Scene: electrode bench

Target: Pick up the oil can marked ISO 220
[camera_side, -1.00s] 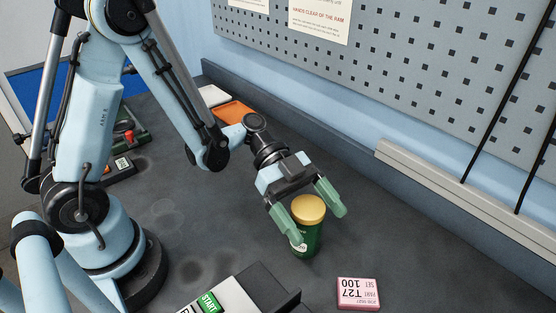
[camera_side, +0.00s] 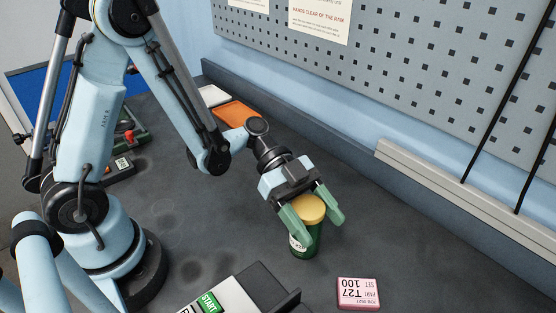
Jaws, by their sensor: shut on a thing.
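A green can with a yellow lid (camera_side: 311,209) stands upright on the dark bench. Its white label is partly covered by a finger, and I cannot read the marking. My gripper (camera_side: 314,222) has its two green fingers on either side of the can, just below the lid. The fingers are shut on the can, which appears to rest on the bench.
A pink card or box marked T27 (camera_side: 358,293) lies to the right in front. A box with a green START label (camera_side: 209,301) is at the front. An orange tray (camera_side: 238,113) lies behind my arm. A pegboard wall (camera_side: 400,60) and grey rail (camera_side: 470,200) bound the back.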

